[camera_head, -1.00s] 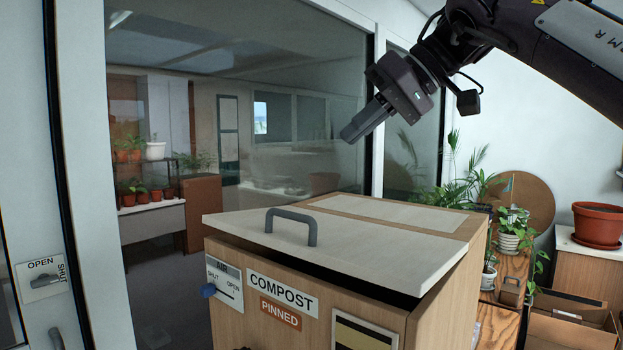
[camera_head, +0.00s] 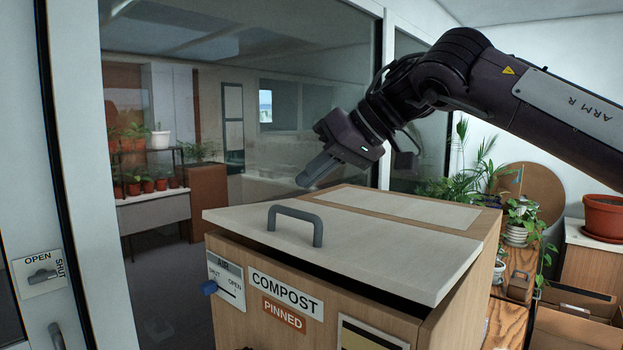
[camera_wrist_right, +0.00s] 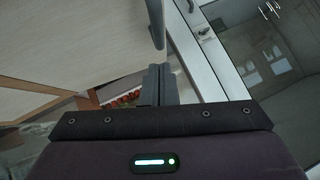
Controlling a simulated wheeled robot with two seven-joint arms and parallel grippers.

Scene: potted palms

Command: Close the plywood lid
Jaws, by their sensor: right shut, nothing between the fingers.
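The pale plywood lid (camera_head: 365,245) lies on top of the wooden compost box (camera_head: 300,295) in the head view. A dark gap shows under its front edge, so it sits slightly raised there. A grey bar handle (camera_head: 297,214) stands near the lid's front left. My right gripper (camera_head: 304,181) is shut and empty, above and behind the handle and apart from the lid. In the right wrist view the shut fingers (camera_wrist_right: 158,75) point toward the grey handle (camera_wrist_right: 153,25), with the lid (camera_wrist_right: 75,40) at left. My left gripper is not in view.
A glass partition (camera_head: 240,110) stands behind the box, and a white door frame is at left. A blue AIR slider (camera_head: 209,287) is on the box front. Potted plants (camera_head: 515,225) and a terracotta pot (camera_head: 604,216) stand at right.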

